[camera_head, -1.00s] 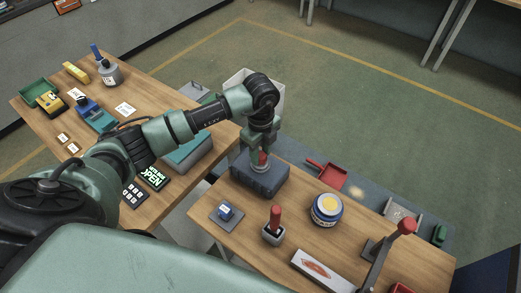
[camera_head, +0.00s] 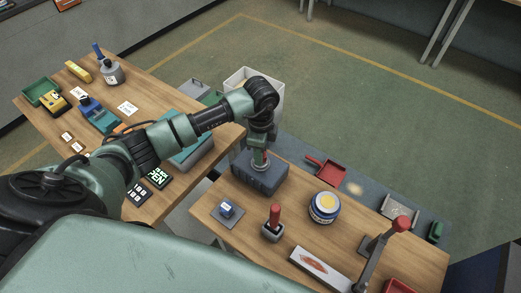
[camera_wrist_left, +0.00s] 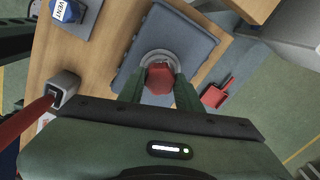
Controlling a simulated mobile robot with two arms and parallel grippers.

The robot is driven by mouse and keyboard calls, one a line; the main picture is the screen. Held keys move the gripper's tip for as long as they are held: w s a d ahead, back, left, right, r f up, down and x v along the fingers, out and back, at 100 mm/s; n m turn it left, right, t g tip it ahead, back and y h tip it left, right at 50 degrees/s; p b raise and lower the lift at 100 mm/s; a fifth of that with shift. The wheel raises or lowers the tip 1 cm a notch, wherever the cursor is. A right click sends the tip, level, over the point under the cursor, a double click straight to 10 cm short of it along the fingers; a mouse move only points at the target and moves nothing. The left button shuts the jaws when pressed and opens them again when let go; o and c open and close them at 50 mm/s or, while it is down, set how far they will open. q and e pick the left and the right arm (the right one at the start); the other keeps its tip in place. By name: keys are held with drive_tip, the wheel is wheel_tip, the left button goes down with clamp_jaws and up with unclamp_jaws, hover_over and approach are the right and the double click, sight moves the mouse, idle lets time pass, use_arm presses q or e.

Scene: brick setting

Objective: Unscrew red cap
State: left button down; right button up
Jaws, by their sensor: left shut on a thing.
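The red cap (camera_wrist_left: 160,78) sits on a grey ring neck on top of a dark blue-grey canister (camera_head: 262,180) on the right-hand wooden table. My left gripper (camera_head: 262,158) reaches down from above the canister. In the left wrist view its two green fingers (camera_wrist_left: 159,92) stand on either side of the red cap and are shut on it. In the head view the fingers mostly hide the cap. My right gripper is not in view.
A blue-and-white jar (camera_head: 324,207), a red-handled tool in a holder (camera_head: 273,221) and a red lever (camera_head: 386,243) stand on the same table. A red dustpan (camera_head: 328,172) lies on the floor strip behind.

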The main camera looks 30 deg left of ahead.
use_arm(q)
drive_tip(key=n+p, duration=0.2)
drive_tip(key=n, duration=0.2)
drive_tip(key=shift+r+n, duration=0.1)
drive_tip(key=shift+n, duration=0.2)
drive_tip(key=shift+n+p, duration=0.35)
drive_tip(key=shift+n, duration=0.05)
drive_tip(key=shift+n+p, duration=0.65)
drive_tip(key=shift+n, duration=0.15)
drive_tip(key=shift+c, duration=2.4)
unclamp_jaws()
